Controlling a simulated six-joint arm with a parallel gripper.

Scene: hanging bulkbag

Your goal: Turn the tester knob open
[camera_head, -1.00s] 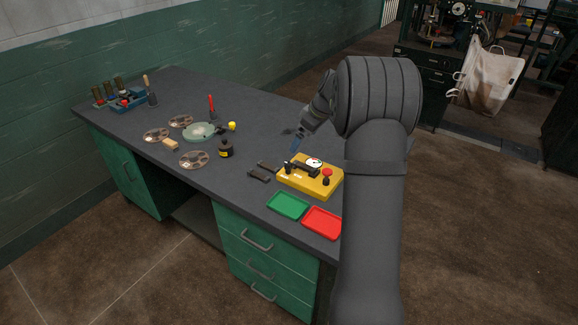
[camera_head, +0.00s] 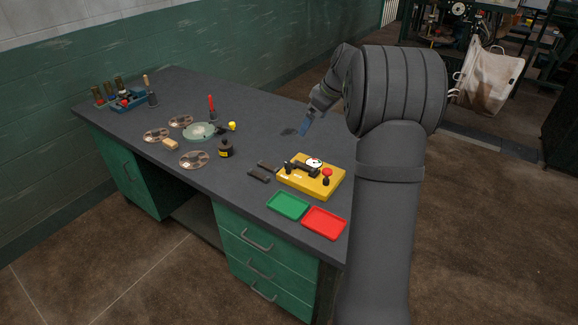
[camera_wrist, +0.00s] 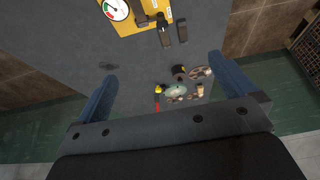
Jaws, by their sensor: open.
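The yellow tester box (camera_head: 296,182) sits near the table's front right. On top it carries a round gauge (camera_head: 314,162), a red-capped knob (camera_head: 327,172) and a dark bar-shaped part (camera_head: 300,168). I cannot tell which part is the knob that turns. My gripper (camera_head: 304,127) is open and empty, above the table behind the tester and clear of it. The tester (camera_wrist: 127,28) is cut off by the top edge there, with the gauge (camera_wrist: 116,8) in sight.
A green tray (camera_head: 288,205) and a red tray (camera_head: 324,222) lie in front of the tester. Dark pieces (camera_head: 259,175) lie to its left. Reels, a pale green dish (camera_head: 199,132), a black bottle (camera_head: 226,149) and tools stand farther left. The table's back right is mostly clear.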

